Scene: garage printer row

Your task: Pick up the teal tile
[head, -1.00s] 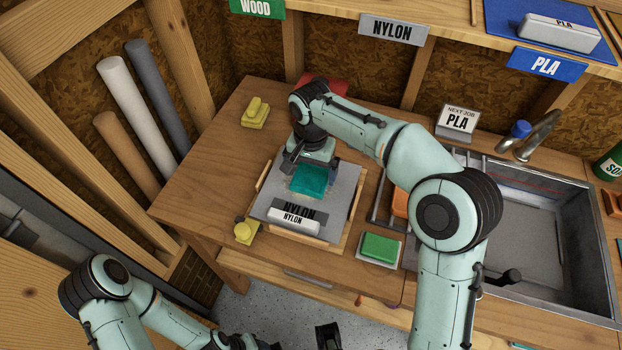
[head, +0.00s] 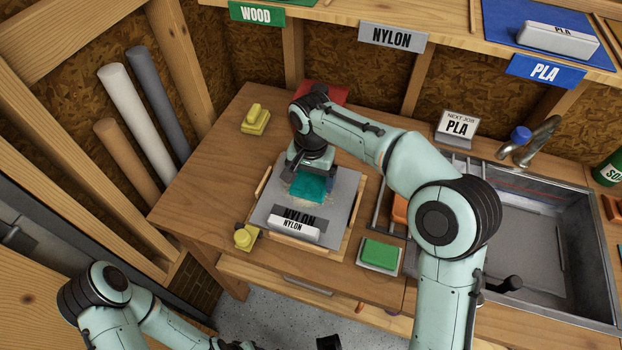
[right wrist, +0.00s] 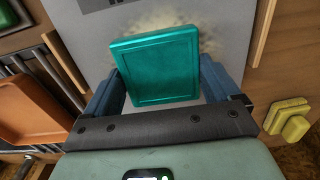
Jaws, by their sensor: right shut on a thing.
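The teal tile (head: 311,187) is a flat square slab with a raised rim, over the grey plate (head: 345,207) on the table. In the right wrist view the tile (right wrist: 157,68) sits between the two blue fingers of my right gripper (right wrist: 160,88), which is shut on it. The tile looks tilted against the plate, with a pale smeared patch on the plate behind it. How high it is above the plate is hard to tell. Only a dark piece of my left gripper (head: 329,342) shows at the bottom edge; its jaws cannot be read.
A white NYLON block (head: 293,226) lies at the plate's front edge. A green-topped block (head: 379,254) is at the front right.

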